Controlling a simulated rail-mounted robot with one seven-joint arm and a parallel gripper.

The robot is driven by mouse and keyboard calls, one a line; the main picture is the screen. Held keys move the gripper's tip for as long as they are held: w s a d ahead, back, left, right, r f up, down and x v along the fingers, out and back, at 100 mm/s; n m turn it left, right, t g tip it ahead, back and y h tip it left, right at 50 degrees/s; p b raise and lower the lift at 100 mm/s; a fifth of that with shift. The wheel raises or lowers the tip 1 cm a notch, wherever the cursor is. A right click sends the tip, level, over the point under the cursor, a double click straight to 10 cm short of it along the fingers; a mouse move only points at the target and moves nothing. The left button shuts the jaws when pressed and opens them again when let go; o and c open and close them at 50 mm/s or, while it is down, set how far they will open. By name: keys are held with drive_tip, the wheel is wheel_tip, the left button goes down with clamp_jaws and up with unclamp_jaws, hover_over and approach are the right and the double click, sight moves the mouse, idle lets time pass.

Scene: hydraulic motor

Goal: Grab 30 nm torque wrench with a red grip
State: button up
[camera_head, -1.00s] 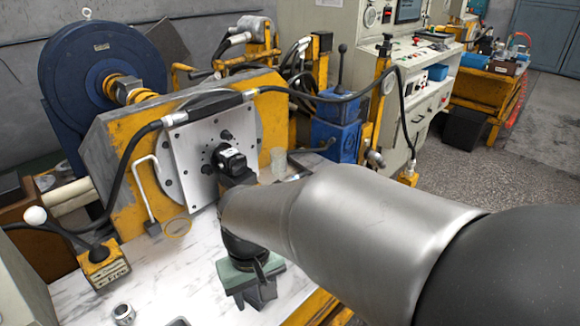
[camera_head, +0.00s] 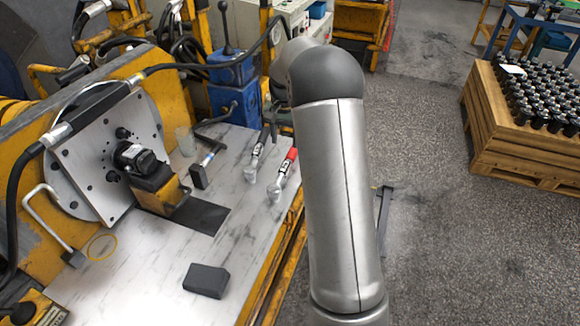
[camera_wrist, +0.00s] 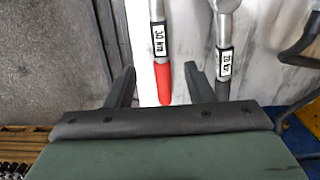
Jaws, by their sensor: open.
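The wrench with the red grip (camera_wrist: 163,82) carries a label reading "30 NM" in the wrist view. Its grip end points toward my gripper (camera_wrist: 159,80), which is open. The red grip lies between the two fingers in the picture, with nothing clamped; I cannot tell the height gap. In the head view the red-gripped wrench (camera_head: 286,172) lies near the table's right edge. A second wrench with a black grip (camera_wrist: 223,88) and its own label lies just right of my right finger; it also shows in the head view (camera_head: 258,153). My arm hides the gripper in the head view.
A T-shaped tool (camera_head: 203,172) and a dark block (camera_head: 206,280) lie on the white table (camera_head: 150,285). The black motor (camera_head: 137,158) sits on the metal plate at left. A wooden crate (camera_head: 505,150) of dark parts stands right. The floor between is mostly clear.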

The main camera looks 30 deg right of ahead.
sight(286, 164)
wheel_tip(286, 164, down, 7)
drive_tip(key=shift+f, duration=0.15)
drive_tip(key=f, duration=0.5)
drive_tip(key=shift+w+d+f, duration=0.1)
drive_tip(key=shift+w+d, duration=0.2)
clamp_jaws()
